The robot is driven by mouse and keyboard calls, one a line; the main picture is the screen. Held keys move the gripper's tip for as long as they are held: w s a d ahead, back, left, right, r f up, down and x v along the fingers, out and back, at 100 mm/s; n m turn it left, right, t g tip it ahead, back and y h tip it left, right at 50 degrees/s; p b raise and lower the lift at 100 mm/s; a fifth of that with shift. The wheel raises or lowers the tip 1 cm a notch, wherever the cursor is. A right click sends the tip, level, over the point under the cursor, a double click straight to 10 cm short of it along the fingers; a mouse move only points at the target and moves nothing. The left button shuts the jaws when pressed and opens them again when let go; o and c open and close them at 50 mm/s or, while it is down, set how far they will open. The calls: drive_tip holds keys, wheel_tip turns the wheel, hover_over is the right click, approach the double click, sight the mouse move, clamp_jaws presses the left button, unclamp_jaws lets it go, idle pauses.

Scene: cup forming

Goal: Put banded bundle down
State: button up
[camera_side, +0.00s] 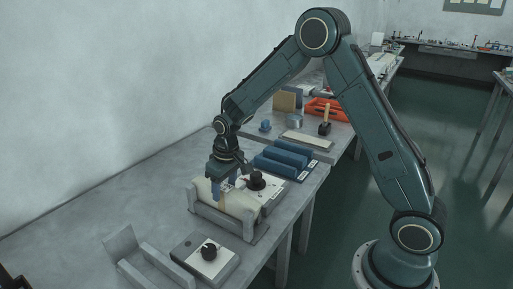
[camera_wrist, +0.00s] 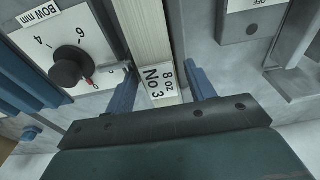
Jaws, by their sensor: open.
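The bundle (camera_side: 239,204) is a cream stack lying in a grey cradle (camera_side: 222,223) on the bench in the side view. In the wrist view the bundle (camera_wrist: 148,35) runs up the picture as a pale strip with a white label reading "8 oz No 3". My gripper (camera_side: 229,190) is low over the bundle. In the wrist view my gripper (camera_wrist: 161,86) is open, with one blue finger on each side of the labelled end. I cannot tell whether a finger touches it. The band itself is not clearly seen.
A dial panel (camera_side: 272,187) with a black knob stands right behind the cradle, close to my left finger in the wrist view. A second knob panel (camera_side: 222,261) lies in front. Long blue blocks (camera_side: 282,157) lie farther back. The bench (camera_side: 110,214) is clear at left.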

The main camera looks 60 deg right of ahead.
drive_tip(key=r, duration=0.5)
drive_tip(key=s+r, duration=0.1)
drive_tip(key=r, duration=0.2)
drive_tip(key=shift+r, duration=0.35)
drive_tip(key=shift+s+r, duration=0.1)
drive_tip(key=shift+r, duration=0.35)
drive_tip(key=s+a+r+t, duration=0.2)
drive_tip(key=s+r, duration=0.9)
drive_tip(key=s, duration=0.2)
drive_tip(key=s+t, duration=0.2)
drive_tip(key=s, duration=1.3)
drive_tip(key=shift+a+r, duration=0.25)
drive_tip(key=shift+r, duration=0.15)
